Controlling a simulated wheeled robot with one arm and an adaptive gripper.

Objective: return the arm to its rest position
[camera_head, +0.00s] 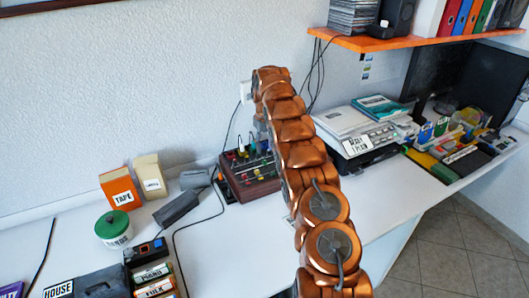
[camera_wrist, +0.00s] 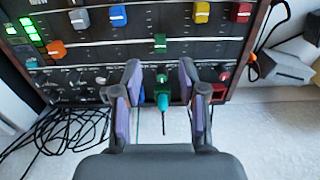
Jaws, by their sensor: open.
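My copper-coloured arm (camera_head: 300,150) reaches up from the bottom of the head view, over the desk, and bends down at its top end. My gripper (camera_wrist: 160,84) is open in the wrist view, its two purple-padded fingers apart with nothing gripped. Beyond the fingers is a dark mixer panel (camera_wrist: 115,42) with coloured sliders and knobs. A teal knob (camera_wrist: 163,101) shows in the gap between the fingers; I cannot tell how far off it is. In the head view the mixer (camera_head: 248,178) stands left of my arm, which partly hides it.
A printer (camera_head: 352,122) stands right of my arm, with an orange shelf (camera_head: 420,42) above. An orange tape box (camera_head: 119,189), green-lidded tin (camera_head: 113,226) and battery boxes (camera_head: 152,272) are at left. Black cables (camera_wrist: 65,130) lie beside the mixer. The wall (camera_head: 130,80) is close behind.

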